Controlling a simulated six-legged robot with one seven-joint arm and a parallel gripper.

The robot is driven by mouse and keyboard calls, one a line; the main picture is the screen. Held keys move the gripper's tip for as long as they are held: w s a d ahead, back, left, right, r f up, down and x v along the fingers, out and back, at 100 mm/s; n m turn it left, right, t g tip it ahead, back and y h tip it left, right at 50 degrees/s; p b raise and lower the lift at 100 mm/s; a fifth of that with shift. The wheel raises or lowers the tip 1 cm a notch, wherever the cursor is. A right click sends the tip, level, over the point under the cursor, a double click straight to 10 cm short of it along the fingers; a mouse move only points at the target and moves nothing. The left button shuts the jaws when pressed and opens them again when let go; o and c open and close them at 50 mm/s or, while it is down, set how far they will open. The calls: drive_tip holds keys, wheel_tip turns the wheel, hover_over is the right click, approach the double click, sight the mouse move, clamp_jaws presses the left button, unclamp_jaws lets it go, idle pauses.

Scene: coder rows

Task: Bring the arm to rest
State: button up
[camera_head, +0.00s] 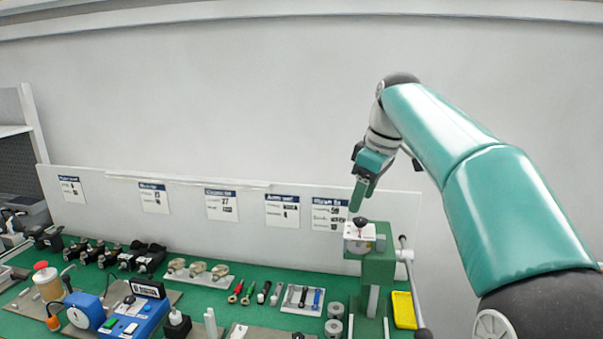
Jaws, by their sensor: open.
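My arm reaches in from the right of the head view, in teal and grey, and bends down at its far end. My gripper (362,190) points downward above the green press-like machine (377,268) with a white head. The gripper looks empty and its jaws are open, though the fingers overlap in this view. A small gap shows between the fingertips and the top of the machine.
The green bench (262,277) holds a blue device (137,317), several black clamps (122,256), hand tools (247,292) and a yellow tray (403,310). A white back panel (182,215) with labels stands behind. The space above the bench's left side is clear.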

drive_tip(key=s+f+m+t, duration=0.1)
drive_tip(key=s+f+m, duration=0.2)
drive_tip(key=s+f, duration=0.3)
drive_tip(key=s+d+f+m+t+h, duration=0.1)
drive_tip(key=s+f+m, duration=0.3)
drive_tip(key=s, duration=0.9)
drive_tip(key=s+d+f+m+t+h, duration=0.1)
drive_tip(key=s+f+m, duration=0.3)
drive_tip(key=s+f, duration=0.4)
drive_tip(key=shift+s+f+t, duration=0.2)
drive_tip(key=shift+s+t, duration=0.1)
drive_tip(key=shift+s, duration=0.6)
